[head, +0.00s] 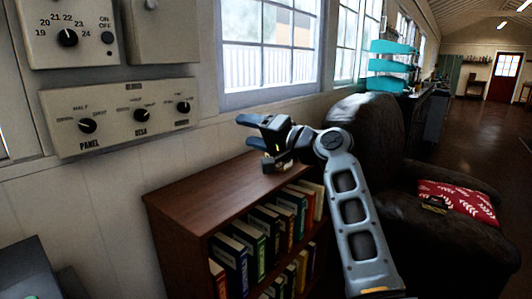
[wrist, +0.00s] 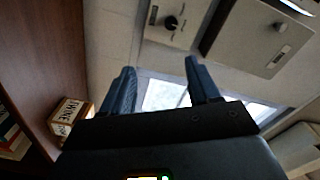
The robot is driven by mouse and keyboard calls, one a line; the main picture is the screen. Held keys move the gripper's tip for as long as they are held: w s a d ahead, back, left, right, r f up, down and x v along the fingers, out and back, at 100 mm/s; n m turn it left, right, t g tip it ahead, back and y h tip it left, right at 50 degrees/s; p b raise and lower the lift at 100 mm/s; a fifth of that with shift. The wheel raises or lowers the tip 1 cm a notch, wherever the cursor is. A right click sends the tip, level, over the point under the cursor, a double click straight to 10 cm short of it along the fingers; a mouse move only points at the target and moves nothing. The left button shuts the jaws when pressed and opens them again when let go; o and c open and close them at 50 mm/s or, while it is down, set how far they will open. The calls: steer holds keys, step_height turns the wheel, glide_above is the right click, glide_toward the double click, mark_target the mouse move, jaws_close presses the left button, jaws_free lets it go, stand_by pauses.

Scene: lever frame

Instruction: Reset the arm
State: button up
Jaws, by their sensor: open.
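My arm (head: 345,195) reaches up from the bottom right in the head view, in front of the bookcase and armchair. It bends at the wrist, and the hand points left toward the wall. My gripper (head: 249,131) is open, above the bookcase top. Nothing shows between its fingers. In the wrist view, the two dark fingers of my gripper (wrist: 160,68) stand apart, with the window and wall behind them.
A wooden bookcase (head: 185,205) with several books stands below my gripper. A small box (wrist: 70,112) marked TWINE sits on it. Wall panels with knobs (head: 120,118) are at left. A dark armchair (head: 365,125) with a red cushion (head: 462,200) stands at right.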

steer(key=s+d+f+m+t+h, duration=0.15)
steer(key=s+d+f, duration=0.3)
steer(key=f, duration=0.45)
steer(key=s+d+f+h, duration=0.3)
steer(key=s+d+f, duration=0.15)
steer(key=f, duration=0.55)
steer(key=s+d+f+m+t+h, duration=0.1)
steer(key=s+d+f+h, duration=0.3)
steer(key=f, duration=0.5)
steer(key=s+d+f, duration=0.2)
steer(key=s+f, duration=0.1)
steer(key=s, duration=0.3)
steer(key=s+d+f, duration=0.3)
steer(key=s, duration=0.2)
steer(key=s+d+f+n+h, duration=0.1)
steer(key=s+d+h, duration=0.15)
steer(key=s, duration=0.85)
steer(key=s+d+f+n+h, duration=0.1)
steer(key=s+d+h, duration=0.15)
steer(key=s, duration=0.75)
steer(key=s+d+r+n, duration=0.1)
steer(key=s+r, duration=0.5)
steer(key=s, duration=0.3)
steer(key=s+d+r+n, duration=0.1)
steer(key=s+r+n, duration=0.1)
steer(key=s+r, duration=0.5)
steer(key=shift+s+t, duration=0.45)
steer(key=shift+s, duration=1)
steer(key=shift+h, duration=0.25)
steer(key=shift+c, duration=0.2)
